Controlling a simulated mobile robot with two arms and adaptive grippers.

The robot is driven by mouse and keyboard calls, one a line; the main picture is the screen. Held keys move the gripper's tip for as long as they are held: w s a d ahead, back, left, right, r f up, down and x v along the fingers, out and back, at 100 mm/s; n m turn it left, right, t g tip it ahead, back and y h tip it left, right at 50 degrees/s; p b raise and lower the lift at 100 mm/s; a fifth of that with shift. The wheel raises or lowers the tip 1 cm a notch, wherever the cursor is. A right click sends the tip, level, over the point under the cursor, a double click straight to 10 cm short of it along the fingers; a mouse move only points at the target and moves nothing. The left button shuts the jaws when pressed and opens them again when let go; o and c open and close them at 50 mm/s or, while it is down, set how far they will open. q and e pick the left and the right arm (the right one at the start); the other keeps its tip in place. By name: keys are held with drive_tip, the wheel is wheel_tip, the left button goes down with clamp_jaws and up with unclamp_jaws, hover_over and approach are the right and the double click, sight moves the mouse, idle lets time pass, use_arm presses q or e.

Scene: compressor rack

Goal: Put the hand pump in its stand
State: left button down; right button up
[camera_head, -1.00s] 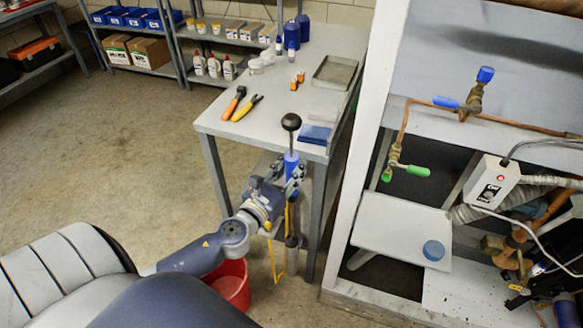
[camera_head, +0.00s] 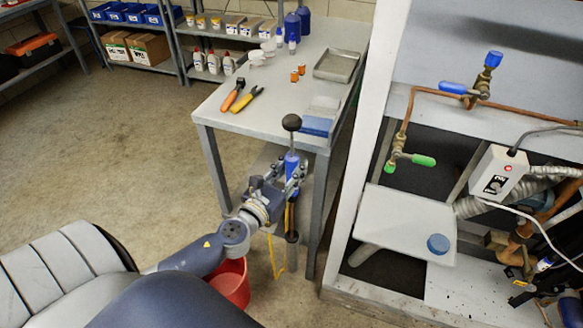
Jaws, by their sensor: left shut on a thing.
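The hand pump (camera_head: 291,163) has a black ball handle on top, a blue upper body and a dark lower end. It is upright in front of the workbench's near edge. My left gripper (camera_head: 283,183) is shut around its blue body. A yellow hose (camera_head: 276,257) hangs below the gripper. My gripper and wrist hide part of the pump's lower half. I cannot make out the stand with certainty. My right gripper is not in view.
The grey workbench (camera_head: 230,123) holds pliers (camera_head: 240,100), a blue block (camera_head: 316,127), a metal tray (camera_head: 337,65) and bottles. A red bucket (camera_head: 231,284) stands on the floor near my forearm. The compressor rack frame (camera_head: 349,187) rises at right. The left floor is clear.

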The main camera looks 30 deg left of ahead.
use_arm(q)
drive_tip(key=shift+r, duration=0.2)
drive_tip(key=shift+f+b, duration=1.4)
drive_tip(key=shift+f, duration=0.15)
